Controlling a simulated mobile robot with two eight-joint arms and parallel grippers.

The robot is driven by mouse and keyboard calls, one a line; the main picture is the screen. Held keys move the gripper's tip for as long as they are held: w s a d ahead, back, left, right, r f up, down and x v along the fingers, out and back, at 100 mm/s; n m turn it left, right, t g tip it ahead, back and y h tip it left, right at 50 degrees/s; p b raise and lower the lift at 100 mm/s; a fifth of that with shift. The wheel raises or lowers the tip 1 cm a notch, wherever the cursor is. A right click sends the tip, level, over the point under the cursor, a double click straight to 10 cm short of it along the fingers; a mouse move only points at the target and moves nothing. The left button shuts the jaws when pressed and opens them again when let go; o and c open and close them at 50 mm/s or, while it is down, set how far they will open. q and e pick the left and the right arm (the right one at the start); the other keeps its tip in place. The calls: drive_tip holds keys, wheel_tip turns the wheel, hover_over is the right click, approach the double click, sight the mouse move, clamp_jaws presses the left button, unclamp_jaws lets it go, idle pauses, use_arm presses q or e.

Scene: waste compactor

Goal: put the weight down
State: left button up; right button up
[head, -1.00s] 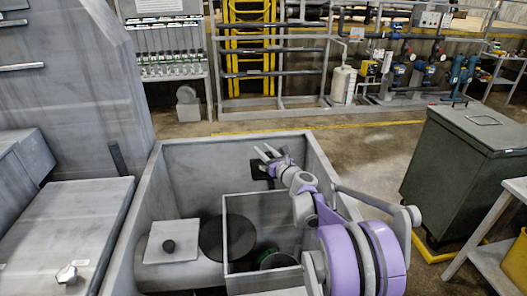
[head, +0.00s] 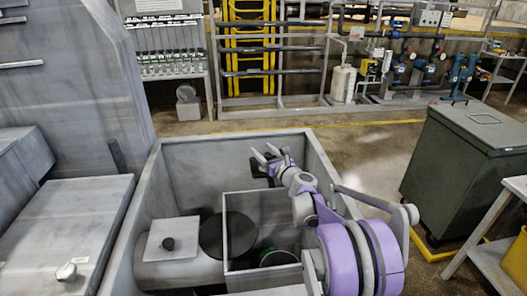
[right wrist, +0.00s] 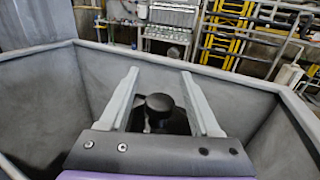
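A dark piece (head: 260,169) shows just behind and below my right gripper (head: 264,152), near the far wall of the grey bin. In the right wrist view a round black knob (right wrist: 160,103) stands between the fingers of my right gripper (right wrist: 160,78), over a dark part. It looks like the weight's handle. The two pale fingers are apart, with a gap to the knob on each side. My wrist hides most of what is under the knob. My left gripper is out of view.
The open grey bin (head: 180,158) has an inner walled compartment (head: 232,276). A green wheeled container (head: 465,165) stands at right. A grey lid (head: 70,225) lies at left.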

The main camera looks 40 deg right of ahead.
drive_tip(key=shift+s+r, duration=0.45)
drive_tip(key=shift+r, duration=0.15)
drive_tip(key=s+a+b, duration=0.1)
drive_tip(key=s, duration=1)
drive_tip(key=shift+a, duration=0.2)
